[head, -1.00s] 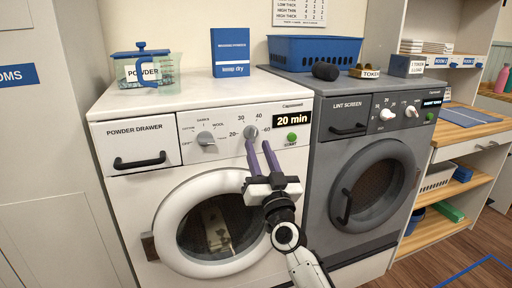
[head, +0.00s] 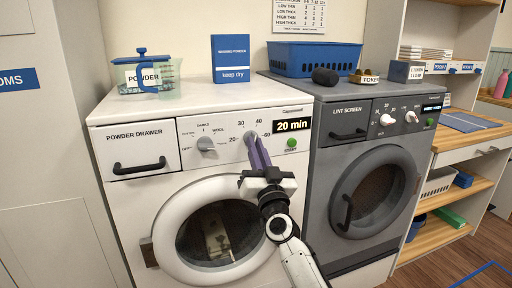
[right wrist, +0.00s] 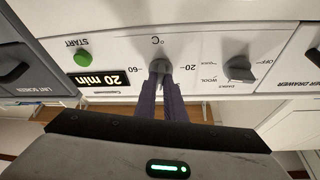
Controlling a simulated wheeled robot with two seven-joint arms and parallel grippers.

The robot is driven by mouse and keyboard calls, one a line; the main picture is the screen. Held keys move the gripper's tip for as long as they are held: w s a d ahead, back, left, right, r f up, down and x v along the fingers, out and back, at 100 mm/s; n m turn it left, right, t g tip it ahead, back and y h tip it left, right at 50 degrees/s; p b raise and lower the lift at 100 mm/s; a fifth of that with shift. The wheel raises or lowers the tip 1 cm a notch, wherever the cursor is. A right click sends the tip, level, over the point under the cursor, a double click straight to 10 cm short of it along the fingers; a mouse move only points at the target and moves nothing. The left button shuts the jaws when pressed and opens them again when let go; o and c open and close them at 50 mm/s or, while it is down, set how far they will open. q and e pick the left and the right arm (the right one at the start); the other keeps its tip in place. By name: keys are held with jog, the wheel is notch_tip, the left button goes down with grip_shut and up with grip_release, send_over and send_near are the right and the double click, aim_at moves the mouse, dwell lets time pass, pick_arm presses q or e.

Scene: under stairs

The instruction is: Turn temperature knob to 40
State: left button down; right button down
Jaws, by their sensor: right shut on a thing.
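The temperature knob (head: 249,138) is on the white washer's front panel, with the marks 20, 30, 40 and 60 around it. It also shows upside down in the right wrist view (right wrist: 158,65). My right gripper (head: 253,143) reaches up to it from below, its two purple fingers closed on the knob's sides. The fingers (right wrist: 160,76) cover part of the knob, so I cannot tell exactly which mark it points at. My left gripper is not in view.
A second knob (head: 206,143) is to the left, and a "20 min" display (head: 292,125) and green start button (head: 291,143) are to the right. The round washer door (head: 160,225) is below. A grey dryer (head: 338,165) stands close on the right.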

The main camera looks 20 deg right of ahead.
jog(key=shift+a+m+g+h+p, duration=0.1)
jog(key=shift+m+g+h+p, duration=0.15)
jog(key=shift+m+h+p, duration=0.75)
jog(key=shift+a+m+g+h+p, duration=0.1)
jog(key=shift+m+g+h+p, duration=0.3)
jog(key=shift+m, duration=1.1)
jog(key=c, duration=1.8)
grip_release()
jog(key=shift+c, duration=0.2)
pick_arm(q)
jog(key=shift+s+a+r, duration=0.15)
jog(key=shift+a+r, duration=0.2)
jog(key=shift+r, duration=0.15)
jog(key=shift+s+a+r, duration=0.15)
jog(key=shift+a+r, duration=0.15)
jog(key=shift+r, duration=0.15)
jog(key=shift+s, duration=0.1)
pick_arm(e)
jog(key=shift+s, duration=0.1)
